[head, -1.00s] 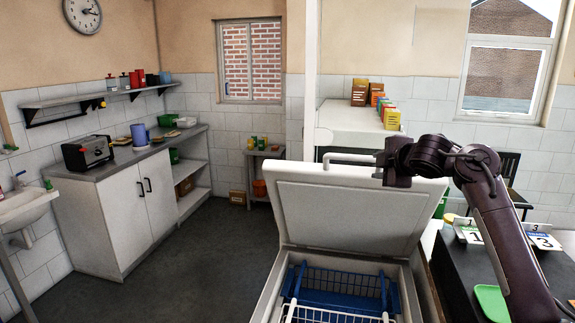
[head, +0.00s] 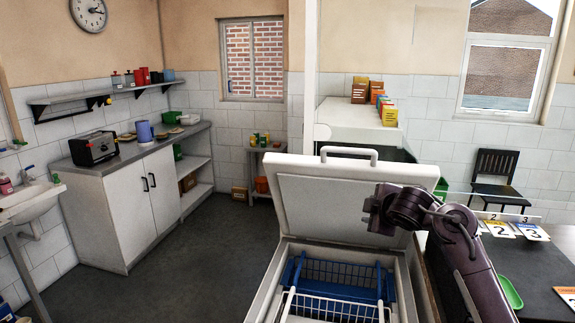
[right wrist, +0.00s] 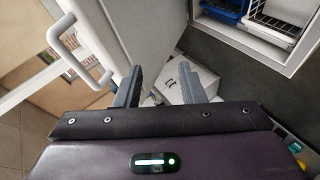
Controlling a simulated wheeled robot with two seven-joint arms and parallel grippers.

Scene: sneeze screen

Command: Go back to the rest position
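My right gripper (head: 368,206) is in front of the raised white lid (head: 318,197) of a chest freezer, right of and below the lid's handle (head: 348,152). In the right wrist view its two fingers (right wrist: 160,74) are apart with nothing between them. The handle shows at upper left there (right wrist: 76,52), clear of the fingers. The lid stands open, tilted back, and my right arm covers part of its right side. My left gripper is not in view.
Blue and white wire baskets (head: 335,273) sit in the open freezer. A dark counter with numbered cards (head: 500,229) and a green tray (head: 510,291) lies close to the right of my arm. A black chair (head: 496,178) stands behind. The floor at left (head: 190,275) is clear.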

